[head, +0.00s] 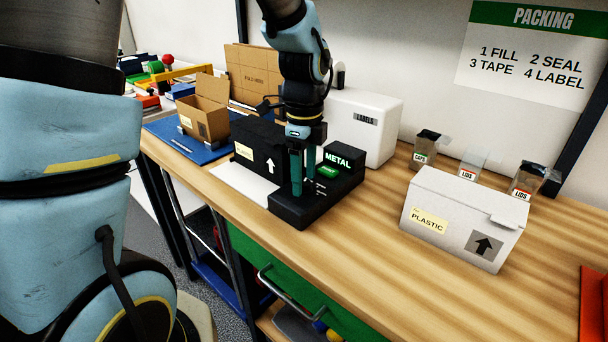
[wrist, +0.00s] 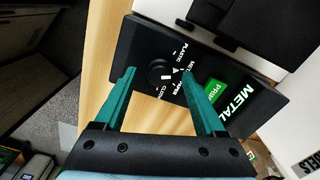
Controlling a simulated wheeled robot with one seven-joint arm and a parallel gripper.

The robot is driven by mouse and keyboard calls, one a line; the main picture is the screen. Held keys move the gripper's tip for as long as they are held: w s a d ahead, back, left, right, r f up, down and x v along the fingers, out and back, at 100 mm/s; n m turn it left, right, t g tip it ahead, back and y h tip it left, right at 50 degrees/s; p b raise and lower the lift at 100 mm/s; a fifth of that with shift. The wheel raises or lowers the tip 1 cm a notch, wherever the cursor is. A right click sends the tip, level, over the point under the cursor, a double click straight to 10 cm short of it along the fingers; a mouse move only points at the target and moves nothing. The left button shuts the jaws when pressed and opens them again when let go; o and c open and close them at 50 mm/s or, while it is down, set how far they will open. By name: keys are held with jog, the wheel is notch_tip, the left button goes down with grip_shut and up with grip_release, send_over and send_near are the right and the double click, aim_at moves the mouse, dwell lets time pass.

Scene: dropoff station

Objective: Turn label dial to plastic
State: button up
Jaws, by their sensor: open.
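The black label printer (head: 300,213) stands on the bench, its screen (head: 339,159) reading METAL. In the wrist view the round black label dial (wrist: 159,74) lies on the printer's top face, with PLASTIC, METAL, PAPER and CLOTH marked around it. A pale pointer mark shows near the METAL side; its exact setting is hard to read. My gripper (head: 297,192) points down over the dial, open. In the wrist view my gripper's green fingers (wrist: 158,72) sit either side of the dial, with nothing held. Contact cannot be told. In the head view the fingers hide the dial.
A green PRINT button (wrist: 214,92) lies beside the dial. A white LABELS machine (head: 372,125) stands behind the printer and a black box (head: 258,150) beside it. A white PLASTIC box (head: 462,215) stands right, with small bins behind. Bench between is clear.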

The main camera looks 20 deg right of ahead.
jog(key=shift+f, duration=0.3)
grip_shut()
dwell(0.5)
